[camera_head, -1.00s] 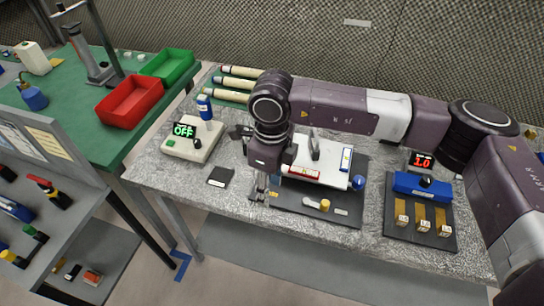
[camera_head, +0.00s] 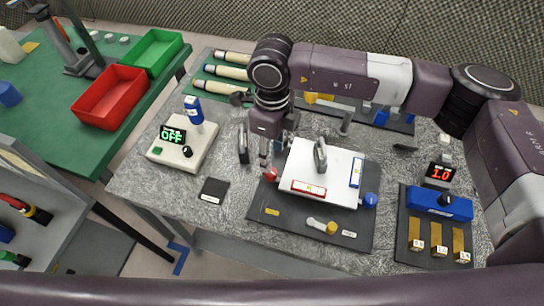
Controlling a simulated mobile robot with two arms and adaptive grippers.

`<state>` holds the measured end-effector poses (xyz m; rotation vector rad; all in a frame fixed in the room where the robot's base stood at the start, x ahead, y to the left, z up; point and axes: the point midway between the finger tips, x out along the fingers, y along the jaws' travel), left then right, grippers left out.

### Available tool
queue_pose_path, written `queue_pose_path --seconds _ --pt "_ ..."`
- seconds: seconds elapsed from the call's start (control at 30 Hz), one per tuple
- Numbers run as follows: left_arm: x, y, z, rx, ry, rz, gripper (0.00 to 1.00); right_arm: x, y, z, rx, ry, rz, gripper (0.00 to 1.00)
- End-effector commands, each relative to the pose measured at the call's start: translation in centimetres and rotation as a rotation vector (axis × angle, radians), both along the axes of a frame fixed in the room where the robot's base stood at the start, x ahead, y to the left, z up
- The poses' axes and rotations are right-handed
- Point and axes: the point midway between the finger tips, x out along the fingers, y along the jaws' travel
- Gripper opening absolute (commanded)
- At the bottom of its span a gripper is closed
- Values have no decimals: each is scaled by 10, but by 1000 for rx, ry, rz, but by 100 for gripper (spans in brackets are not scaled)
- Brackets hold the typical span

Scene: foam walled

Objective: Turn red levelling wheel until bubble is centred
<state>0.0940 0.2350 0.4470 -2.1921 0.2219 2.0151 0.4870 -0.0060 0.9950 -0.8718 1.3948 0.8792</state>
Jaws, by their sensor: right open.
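The white levelling plate (camera_head: 322,160) sits on a dark mat (camera_head: 290,222). It has a red-framed vial (camera_head: 316,188) on its front edge, a blue-framed vial (camera_head: 356,171) on its right and a grey upright handle (camera_head: 320,154). The red levelling wheel (camera_head: 270,175) is at its left front corner, partly hidden; a blue wheel (camera_head: 370,200) is at the right. The bubbles are too small to read. My right gripper (camera_head: 270,160) points down, open, with its fingertips just above or beside the red wheel; contact cannot be told. My left gripper is not in view.
A white box reading OFF (camera_head: 182,148) and a small black pad (camera_head: 214,190) lie to the left. A blue block (camera_head: 440,203) with brass weights stands on a dark board at the right. A yellow-ended tool (camera_head: 322,225) lies in front of the plate.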

Motion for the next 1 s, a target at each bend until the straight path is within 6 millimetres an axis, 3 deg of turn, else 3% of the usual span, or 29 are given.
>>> queue_pose_path --seconds 0.4,0.8,1.0 --pt "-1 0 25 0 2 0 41 -2 0 -59 -1 4 0 41" --pt "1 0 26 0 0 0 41 -1 0 -70 0 0 2 41" --pt "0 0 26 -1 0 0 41 -1 0 -70 0 0 1 19"
